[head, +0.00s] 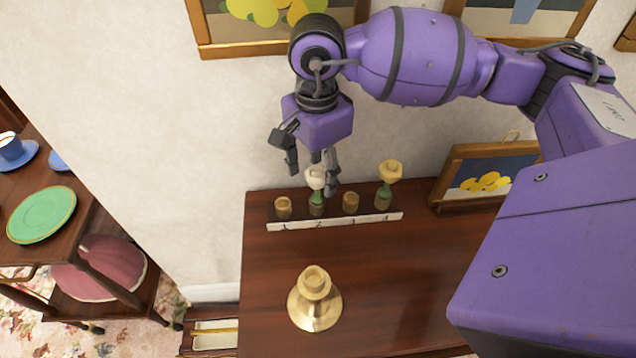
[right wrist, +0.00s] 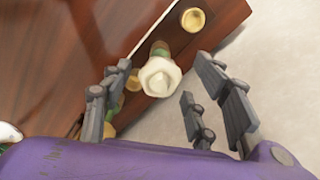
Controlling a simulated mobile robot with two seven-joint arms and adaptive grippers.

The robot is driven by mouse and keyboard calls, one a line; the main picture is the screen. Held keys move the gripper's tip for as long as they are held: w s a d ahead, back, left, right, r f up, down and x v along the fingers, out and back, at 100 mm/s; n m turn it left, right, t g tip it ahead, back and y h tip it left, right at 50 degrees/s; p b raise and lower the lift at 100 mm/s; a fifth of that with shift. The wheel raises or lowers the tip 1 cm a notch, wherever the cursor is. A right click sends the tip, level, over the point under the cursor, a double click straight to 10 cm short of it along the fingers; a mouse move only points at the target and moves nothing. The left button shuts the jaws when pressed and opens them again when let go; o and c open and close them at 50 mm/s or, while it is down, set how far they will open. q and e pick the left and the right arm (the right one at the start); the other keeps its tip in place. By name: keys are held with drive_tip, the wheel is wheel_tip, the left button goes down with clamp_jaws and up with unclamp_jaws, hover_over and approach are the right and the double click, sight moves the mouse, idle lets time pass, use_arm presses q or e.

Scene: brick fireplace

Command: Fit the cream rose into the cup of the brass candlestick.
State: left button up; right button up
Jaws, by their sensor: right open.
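The cream rose (head: 316,177) stands upright on a green stem in a hole of the dark rack (head: 270,213). In the right wrist view the cream rose (right wrist: 160,76) lies between and just ahead of the spread fingers. My right gripper (head: 312,172) is open and empty, just above and around the rose's head, with fingers partly overlapping it. The brass candlestick (head: 315,312) stands upright on the table in front of the rack, its cup facing up. My left gripper is not in view.
A cart with a green plate (head: 42,214) stands at left.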

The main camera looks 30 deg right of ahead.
drive_tip(key=c, duration=1.1)
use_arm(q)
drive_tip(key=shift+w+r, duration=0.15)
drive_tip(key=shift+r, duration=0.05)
use_arm(e)
drive_tip(key=shift+r, duration=0.4)
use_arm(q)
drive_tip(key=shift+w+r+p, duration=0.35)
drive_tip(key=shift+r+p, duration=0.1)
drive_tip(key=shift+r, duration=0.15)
use_arm(e)
drive_tip(key=shift+r, duration=0.75)
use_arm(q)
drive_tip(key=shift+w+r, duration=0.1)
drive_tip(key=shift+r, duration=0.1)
use_arm(e)
drive_tip(key=shift+r, duration=0.45)
drive_tip(key=shift+r+p, duration=0.35)
drive_tip(key=shift+p, duration=0.05)
drive_tip(key=shift+r, duration=0.65)
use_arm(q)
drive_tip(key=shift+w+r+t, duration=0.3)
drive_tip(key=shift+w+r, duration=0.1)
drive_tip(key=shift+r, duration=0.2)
